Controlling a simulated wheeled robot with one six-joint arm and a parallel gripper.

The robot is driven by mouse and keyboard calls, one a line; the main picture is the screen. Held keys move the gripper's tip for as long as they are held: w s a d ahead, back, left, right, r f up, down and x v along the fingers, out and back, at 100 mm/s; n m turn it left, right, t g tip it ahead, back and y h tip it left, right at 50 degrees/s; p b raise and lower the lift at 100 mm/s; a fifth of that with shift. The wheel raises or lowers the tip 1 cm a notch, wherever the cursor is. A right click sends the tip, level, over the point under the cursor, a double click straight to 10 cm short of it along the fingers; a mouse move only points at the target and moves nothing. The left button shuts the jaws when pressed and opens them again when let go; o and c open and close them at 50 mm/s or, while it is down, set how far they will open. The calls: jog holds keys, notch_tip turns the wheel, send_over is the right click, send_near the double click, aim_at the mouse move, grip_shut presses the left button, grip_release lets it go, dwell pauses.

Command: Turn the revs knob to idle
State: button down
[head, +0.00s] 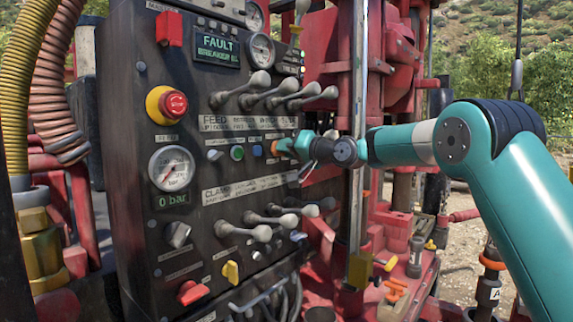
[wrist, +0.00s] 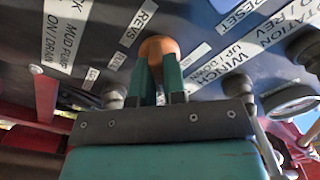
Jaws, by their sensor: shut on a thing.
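The revs knob is a rounded orange knob on the dark control panel. In the wrist view the knob (wrist: 158,45) sits beside the white REVS label (wrist: 136,27). My gripper (wrist: 159,66) has its two green fingers closed on the knob from below in that view. In the head view the orange knob (head: 284,146) is at the panel's right side, and my gripper (head: 298,146) reaches it from the right. The fingers cover part of the knob, and I cannot tell which way it points.
Grey-knobbed levers (head: 259,81) stick out above my gripper, and more levers (head: 258,232) stick out below it. A red emergency button (head: 174,104) is to the left. A red drill mast (head: 395,70) stands behind my arm.

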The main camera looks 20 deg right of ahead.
jog(key=n+b, duration=0.4)
jog(key=shift+f+n, duration=0.2)
jog(key=shift+n, duration=0.1)
jog(key=shift+s+r+n+b, duration=0.1)
jog(key=shift+r+n+b, duration=0.1)
jog(key=shift+n+b, duration=1.25)
jog(key=shift+n, duration=0.45)
jog(key=c, duration=1.2)
grip_release()
jog(key=b+v, duration=0.6)
jog(key=v, duration=1.1)
jog(key=shift+s+r, duration=0.1)
jog(key=shift+s, duration=0.05)
